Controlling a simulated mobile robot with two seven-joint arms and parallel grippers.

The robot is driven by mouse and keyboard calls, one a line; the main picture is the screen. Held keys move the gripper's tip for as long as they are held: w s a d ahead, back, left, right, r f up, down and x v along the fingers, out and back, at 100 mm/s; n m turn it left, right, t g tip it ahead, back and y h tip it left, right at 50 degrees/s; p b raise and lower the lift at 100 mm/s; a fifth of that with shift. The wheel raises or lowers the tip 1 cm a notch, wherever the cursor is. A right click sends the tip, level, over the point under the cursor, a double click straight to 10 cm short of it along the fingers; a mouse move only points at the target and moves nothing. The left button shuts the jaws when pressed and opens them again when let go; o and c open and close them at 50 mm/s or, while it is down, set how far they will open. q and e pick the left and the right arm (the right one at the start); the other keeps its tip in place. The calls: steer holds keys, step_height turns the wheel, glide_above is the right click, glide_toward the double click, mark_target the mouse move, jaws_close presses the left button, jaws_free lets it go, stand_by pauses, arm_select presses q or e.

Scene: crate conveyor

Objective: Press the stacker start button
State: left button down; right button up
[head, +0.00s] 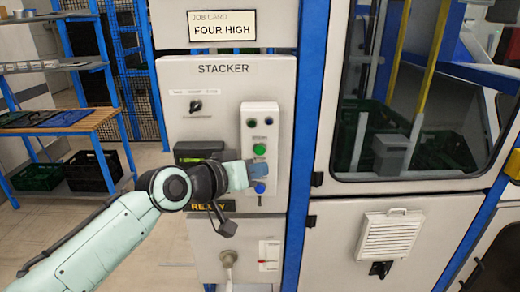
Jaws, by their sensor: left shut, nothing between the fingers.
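The white stacker panel (222,82) carries the label STACKER and a small raised button box. On that box are a lit green button (259,149), a blue button (260,188) below it, and two small dark round fittings at the top. My left gripper (262,171) is shut and empty. It is in front of the box, just below the green button and above the blue one. It hides the part of the box between them. I cannot tell whether it touches the panel. My right gripper is not in view.
A job card (222,26) above reads FOUR HIGH. A rotary switch (195,106) and a partly hidden display (200,152) are left of the box. A windowed machine cabinet (400,190) stands on the right. A wooden-topped bench (85,122) stands at left, with free floor before it.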

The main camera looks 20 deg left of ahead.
mark_target(260, 151)
arm_select(q)
steer(key=shift+w+a, duration=0.2)
steer(key=shift+w, duration=0.5)
steer(key=shift+w+a, duration=0.25)
steer(key=shift+w, duration=0.4)
steer(key=shift+w+a, duration=0.2)
steer(key=shift+w, duration=0.5)
steer(key=shift+w+p, duration=0.15)
steer(key=shift+p, duration=0.15)
steer(key=shift+w, duration=0.3)
